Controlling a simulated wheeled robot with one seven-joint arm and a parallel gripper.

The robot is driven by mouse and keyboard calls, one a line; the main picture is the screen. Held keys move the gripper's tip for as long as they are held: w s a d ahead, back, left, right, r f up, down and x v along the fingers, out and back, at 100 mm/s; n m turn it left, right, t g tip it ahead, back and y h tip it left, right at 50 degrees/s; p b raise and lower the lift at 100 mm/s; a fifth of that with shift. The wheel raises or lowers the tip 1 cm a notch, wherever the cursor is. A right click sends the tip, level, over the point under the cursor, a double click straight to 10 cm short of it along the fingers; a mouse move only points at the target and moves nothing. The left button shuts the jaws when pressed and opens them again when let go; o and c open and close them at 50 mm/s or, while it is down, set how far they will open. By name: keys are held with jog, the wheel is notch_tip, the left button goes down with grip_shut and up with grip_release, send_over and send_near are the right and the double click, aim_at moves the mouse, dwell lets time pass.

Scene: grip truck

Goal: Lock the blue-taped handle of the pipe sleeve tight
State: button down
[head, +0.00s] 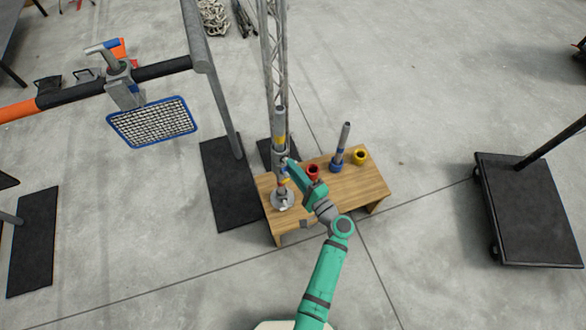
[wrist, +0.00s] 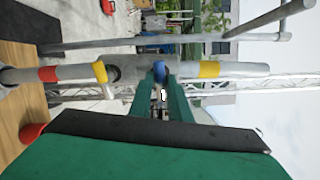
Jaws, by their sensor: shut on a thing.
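The grey pipe sleeve (head: 279,157) stands upright on a round base on the wooden table in the head view. In the wrist view the sleeve (wrist: 130,71) lies across the picture, with red and yellow bands. The blue-taped handle (wrist: 160,71) is on the sleeve, between my fingertips. My gripper (wrist: 160,84) is shut on the blue-taped handle. A yellow-taped handle (wrist: 100,71) sits lower on the sleeve, clear of my fingers. In the head view my gripper (head: 287,162) is beside the sleeve, and the blue tape is largely hidden there.
On the wooden table (head: 368,188) stand a red cup (head: 313,172), a yellow cup (head: 360,157) and a blue-based post (head: 343,142). A lattice truss (head: 274,55) rises behind the sleeve. A black cart (head: 525,210) is at the right. Open floor lies between.

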jog(key=shift+m, duration=1.4)
jog(key=c, duration=1.6)
grip_release()
jog(key=shift+o, duration=0.2)
jog(key=v, duration=1.1)
